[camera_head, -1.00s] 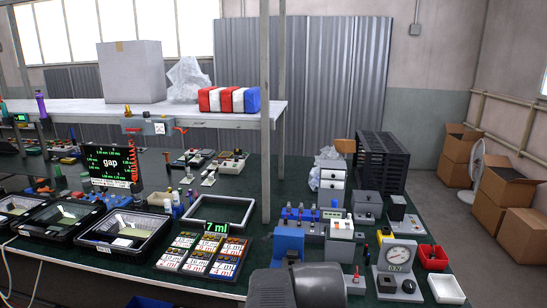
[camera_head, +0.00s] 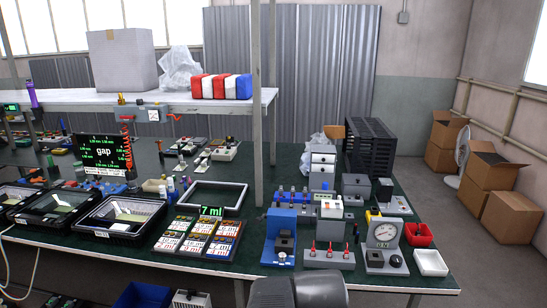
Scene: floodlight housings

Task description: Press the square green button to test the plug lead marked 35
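I cannot make out a square green button or a plug lead marked 35 on the workbench (camera_head: 260,182); labels there are too small to read. Small devices crowd the bench's right part. Among them are a blue fixture (camera_head: 272,243), a grey base with several red-topped levers (camera_head: 328,261) and a round dial gauge (camera_head: 384,232). A dark grey rounded part of my own arm shows at the bottom centre, in front of the bench's front edge. My gripper's fingers are not visible.
Black-framed floodlight housings (camera_head: 120,214) line the left front. A red bin (camera_head: 418,235) and a white bin (camera_head: 430,263) sit at the right corner. Cardboard boxes (camera_head: 510,217) stand right; floor between is clear.

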